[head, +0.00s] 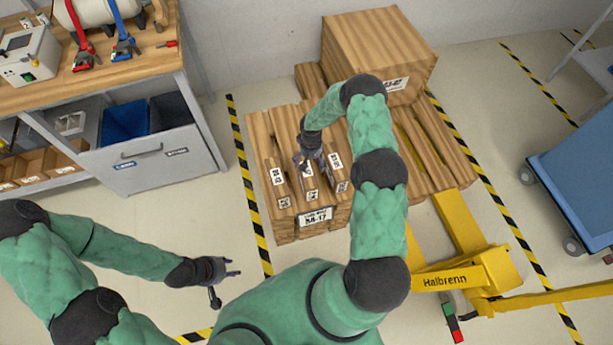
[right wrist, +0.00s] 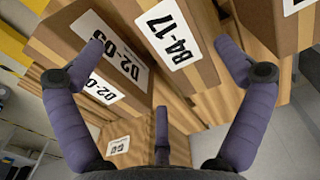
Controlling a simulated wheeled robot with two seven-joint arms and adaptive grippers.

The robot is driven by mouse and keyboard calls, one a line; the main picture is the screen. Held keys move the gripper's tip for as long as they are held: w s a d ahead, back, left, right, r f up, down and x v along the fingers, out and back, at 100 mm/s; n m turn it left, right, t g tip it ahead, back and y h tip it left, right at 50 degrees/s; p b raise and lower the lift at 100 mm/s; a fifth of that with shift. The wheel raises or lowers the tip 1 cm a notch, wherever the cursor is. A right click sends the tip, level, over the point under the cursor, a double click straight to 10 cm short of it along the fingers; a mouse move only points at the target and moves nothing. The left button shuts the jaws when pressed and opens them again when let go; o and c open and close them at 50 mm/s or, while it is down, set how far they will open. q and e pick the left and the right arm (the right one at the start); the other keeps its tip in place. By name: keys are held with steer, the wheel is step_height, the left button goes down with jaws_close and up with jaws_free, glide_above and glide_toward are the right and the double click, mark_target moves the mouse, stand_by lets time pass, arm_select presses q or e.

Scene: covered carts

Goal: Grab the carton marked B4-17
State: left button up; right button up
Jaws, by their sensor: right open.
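The carton marked B4-17 (right wrist: 168,32) shows its white label at the top centre of the right wrist view. A carton marked D2-05 (right wrist: 119,66) stands beside it to the left. My right gripper (head: 313,170) is over the stack of narrow cartons in the head view and hides part of it. Its purple fingers are spread wide and empty, with the B4-17 label between and beyond them. I cannot tell whether a finger touches a carton. The small labels in the head view are too small to read surely. My left gripper (head: 226,271) hangs over the floor, away from the cartons.
A front plate (head: 315,215) on the stack seems to read BA-17. A big carton (head: 378,45) stands behind. A yellow pallet truck (head: 460,270) is at right, near a blue cart (head: 580,165). A workbench (head: 110,75) with a blue bin (head: 125,122) is at left.

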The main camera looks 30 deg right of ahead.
mark_target(309, 168)
step_height(309, 168, down, 3)
steer(key=shift+r, duration=0.15)
steer(key=f, duration=0.1)
steer(key=f+b, duration=0.2)
steer(key=f, duration=0.1)
steer(key=shift+s+a, duration=0.2)
steer(key=shift+a, duration=0.15)
steer(key=shift+f, duration=0.6)
